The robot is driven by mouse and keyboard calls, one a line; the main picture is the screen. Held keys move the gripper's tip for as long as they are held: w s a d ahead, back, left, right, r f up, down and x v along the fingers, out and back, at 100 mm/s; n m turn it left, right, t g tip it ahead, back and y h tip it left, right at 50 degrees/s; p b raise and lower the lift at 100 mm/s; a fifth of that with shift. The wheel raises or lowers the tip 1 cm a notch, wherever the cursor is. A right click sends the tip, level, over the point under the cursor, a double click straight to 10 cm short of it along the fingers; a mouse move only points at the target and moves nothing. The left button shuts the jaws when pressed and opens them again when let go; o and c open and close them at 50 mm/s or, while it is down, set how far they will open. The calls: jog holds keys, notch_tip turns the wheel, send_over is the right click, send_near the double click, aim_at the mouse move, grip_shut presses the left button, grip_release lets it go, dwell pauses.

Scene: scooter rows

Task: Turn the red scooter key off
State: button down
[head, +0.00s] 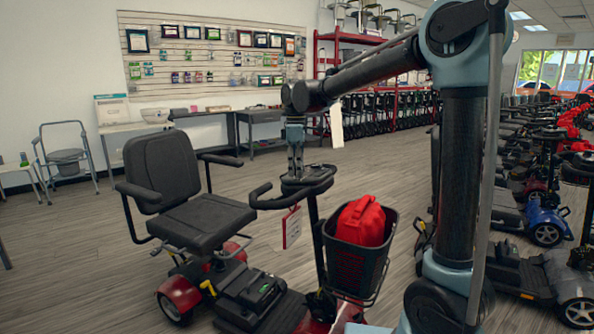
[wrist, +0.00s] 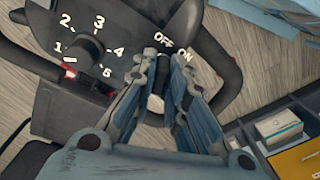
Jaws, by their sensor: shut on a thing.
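The red scooter (head: 180,292) stands in front of me, with a black seat and a tiller. My gripper (head: 295,177) reaches down to its control panel (head: 315,182). In the wrist view my gripper (wrist: 165,62) has its two fingers close together at the key switch, just below the white OFF label (wrist: 163,40) and ON label (wrist: 185,54). It is shut on the key, which the fingers mostly hide; its colour and exact angle cannot be told. The speed dial (wrist: 78,50), numbered 1 to 5, is left of the fingers.
Black handlebar loops (wrist: 222,70) curve close around the panel. A front basket (head: 352,265) holds a red bag (head: 361,221). A tag (head: 292,227) hangs from the tiller. More scooters (head: 545,220) line the right; open floor lies behind the seat.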

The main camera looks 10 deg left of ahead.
jog(key=shift+w+n, duration=0.1)
jog(key=shift+n, duration=0.6)
jog(key=c, duration=1.6)
grip_release()
jog(key=shift+r, duration=0.1)
notch_tip(320, 180, up, 12)
jog(key=shift+w, duration=0.45)
